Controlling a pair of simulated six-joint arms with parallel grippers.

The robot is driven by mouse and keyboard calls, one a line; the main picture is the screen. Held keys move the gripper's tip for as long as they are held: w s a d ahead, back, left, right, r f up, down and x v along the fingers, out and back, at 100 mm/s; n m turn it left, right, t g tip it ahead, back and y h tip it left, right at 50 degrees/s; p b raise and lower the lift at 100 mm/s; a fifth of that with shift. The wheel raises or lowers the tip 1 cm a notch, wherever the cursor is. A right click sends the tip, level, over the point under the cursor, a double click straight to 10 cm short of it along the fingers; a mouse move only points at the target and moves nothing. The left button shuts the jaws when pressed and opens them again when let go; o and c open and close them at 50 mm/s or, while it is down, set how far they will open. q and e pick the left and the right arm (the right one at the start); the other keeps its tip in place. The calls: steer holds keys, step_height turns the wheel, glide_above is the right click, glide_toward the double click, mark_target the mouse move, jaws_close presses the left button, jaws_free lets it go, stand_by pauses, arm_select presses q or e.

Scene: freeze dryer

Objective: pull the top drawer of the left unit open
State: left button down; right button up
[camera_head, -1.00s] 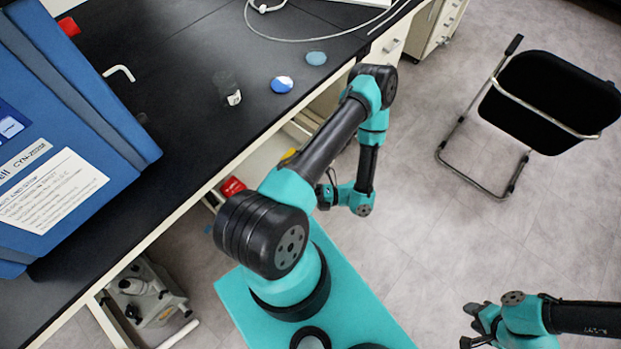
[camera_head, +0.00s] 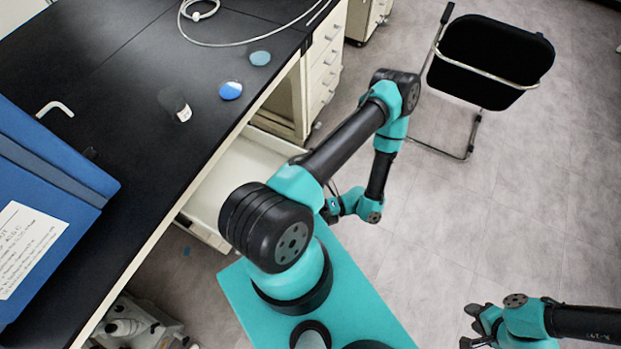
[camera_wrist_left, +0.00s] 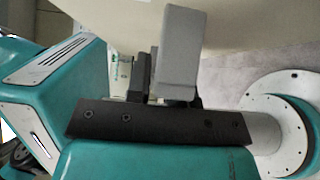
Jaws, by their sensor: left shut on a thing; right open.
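A pale drawer (camera_head: 235,180) stands pulled out from under the dark bench, its light interior showing. Its far right end is hidden behind my left arm. My right gripper (camera_head: 469,326) is open and empty, low at the right above the floor.
The black bench top (camera_head: 120,130) carries a blue box (camera_head: 45,180), a small dark bottle (camera_head: 172,103), two round blue discs and a white cable. Another drawer unit (camera_head: 325,60) stands at the upper right of the bench. A black chair (camera_head: 490,60) stands behind clear floor.

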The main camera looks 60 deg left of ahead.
arm_select(q)
steer(key=c, duration=1)
jaws_free()
steer(key=v, duration=1.7)
steer(key=shift+w, duration=0.2)
steer(key=shift+s+d, duration=0.1)
